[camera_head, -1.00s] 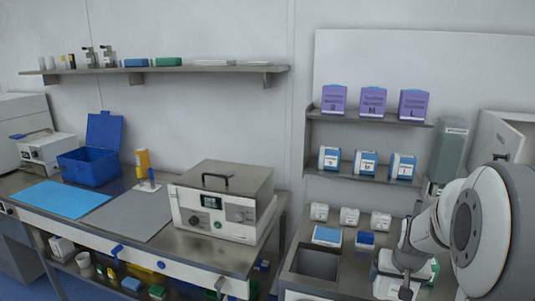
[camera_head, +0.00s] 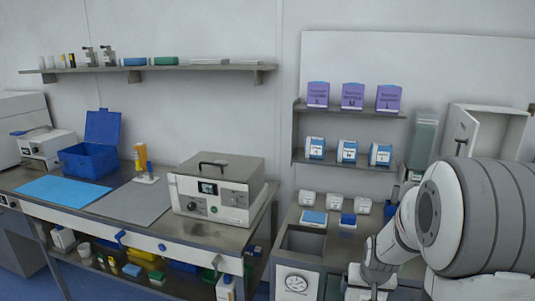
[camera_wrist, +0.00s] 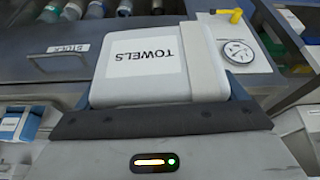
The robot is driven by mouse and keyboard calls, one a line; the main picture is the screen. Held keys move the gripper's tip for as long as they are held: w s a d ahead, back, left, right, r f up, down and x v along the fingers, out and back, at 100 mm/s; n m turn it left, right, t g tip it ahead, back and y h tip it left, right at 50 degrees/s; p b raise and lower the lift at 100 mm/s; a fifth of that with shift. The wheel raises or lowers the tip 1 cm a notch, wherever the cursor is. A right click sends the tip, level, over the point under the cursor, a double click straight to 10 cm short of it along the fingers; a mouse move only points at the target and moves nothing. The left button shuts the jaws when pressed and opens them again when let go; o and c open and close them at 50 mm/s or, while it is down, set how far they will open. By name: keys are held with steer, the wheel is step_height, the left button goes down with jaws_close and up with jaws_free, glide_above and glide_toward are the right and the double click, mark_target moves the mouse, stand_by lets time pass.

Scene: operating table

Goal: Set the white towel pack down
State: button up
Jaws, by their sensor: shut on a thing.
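The white towel pack (camera_wrist: 160,62), labelled TOWELS, fills the middle of the wrist view. My gripper (camera_wrist: 160,118) is shut on its near edge, and a dark jaw edge runs across the pack's near side. The pack is held over a grey front with a label plate and a white panel (camera_wrist: 250,62) with a round gauge. Whether it touches anything below cannot be told. In the head view my arm reaches down at the lower right, and its end is near the bottom edge; the pack cannot be clearly made out there.
A steel bench (camera_head: 205,237) with a boxy device (camera_head: 220,190) stands left of my arm. A counter with an open bin (camera_head: 303,241) and small white-and-blue packs (camera_head: 314,217) is beside my arm. Shelves with boxes (camera_head: 352,96) are behind. The gauge panel (camera_head: 295,282) shows below the bin.

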steer(key=a+f+n+y, duration=0.1)
steer(key=a+f+n, duration=0.1)
steer(key=a+f, duration=0.8)
step_height(320, 180, down, 3)
steer(key=shift+s+a+f, duration=0.1)
steer(key=shift+s+a, duration=0.05)
steer(key=shift+a, duration=0.2)
steer(key=shift+a, duration=0.1)
